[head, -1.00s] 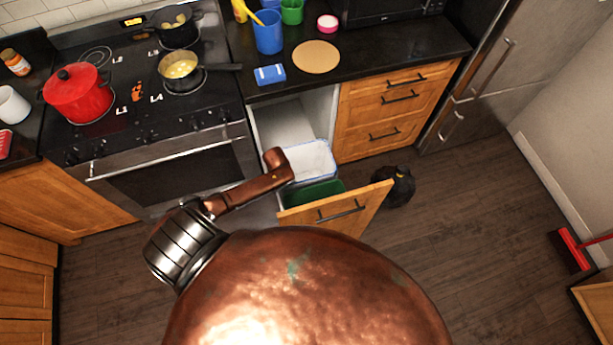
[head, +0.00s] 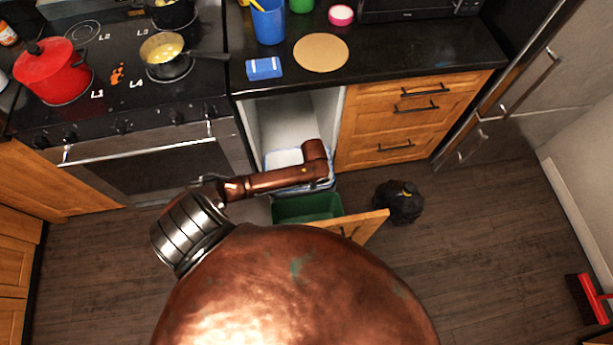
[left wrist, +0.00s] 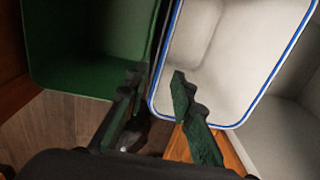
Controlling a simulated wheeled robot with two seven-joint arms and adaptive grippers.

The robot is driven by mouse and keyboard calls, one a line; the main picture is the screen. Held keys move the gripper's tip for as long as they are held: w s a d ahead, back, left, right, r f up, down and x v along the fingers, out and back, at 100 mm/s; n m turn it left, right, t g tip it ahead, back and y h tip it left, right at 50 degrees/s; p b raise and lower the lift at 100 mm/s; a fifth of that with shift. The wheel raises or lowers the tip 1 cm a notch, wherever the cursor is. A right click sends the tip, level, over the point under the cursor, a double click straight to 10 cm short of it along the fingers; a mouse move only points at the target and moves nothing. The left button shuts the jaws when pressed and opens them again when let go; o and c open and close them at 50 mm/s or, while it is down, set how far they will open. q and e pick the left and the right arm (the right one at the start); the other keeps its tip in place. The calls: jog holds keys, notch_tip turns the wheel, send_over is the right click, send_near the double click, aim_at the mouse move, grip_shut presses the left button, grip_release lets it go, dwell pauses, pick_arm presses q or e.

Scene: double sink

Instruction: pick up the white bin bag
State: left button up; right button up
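The white bin bag (head: 281,159) appears as a white lining with a blue edge in the pull-out bin unit, partly hidden behind my left arm in the head view. In the left wrist view the white bag (left wrist: 225,50) shows its hollow inside and blue rim on the right. My left gripper (left wrist: 156,78) is open, its two dark fingers apart near the bag's near-left rim. I see nothing held between the fingers; whether one touches the rim I cannot tell. The gripper itself is hidden in the head view. My right gripper is not in view.
A green bin (head: 309,206) sits beside the white one, also in the left wrist view (left wrist: 85,45). The wooden drawer front (head: 352,226) stands pulled out. A black bag (head: 398,202) lies on the floor to its right. Open floor extends right towards a red broom (head: 588,298).

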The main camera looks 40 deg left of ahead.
pick_arm(q)
jog(key=f, duration=0.2)
jog(key=f+b, duration=0.1)
jog(key=shift+w+f, duration=0.3)
jog(key=f+b, duration=0.1)
jog(key=f, duration=0.2)
jog(key=f+b, duration=0.1)
jog(key=f, duration=0.1)
jog(key=shift+a+f+b, duration=0.1)
jog(key=shift+a+b, duration=0.2)
jog(key=shift+b, duration=0.05)
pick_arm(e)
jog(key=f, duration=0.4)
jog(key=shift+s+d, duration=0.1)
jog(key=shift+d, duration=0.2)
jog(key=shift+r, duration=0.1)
pick_arm(q)
jog(key=c, duration=0.5)
grip_shut()
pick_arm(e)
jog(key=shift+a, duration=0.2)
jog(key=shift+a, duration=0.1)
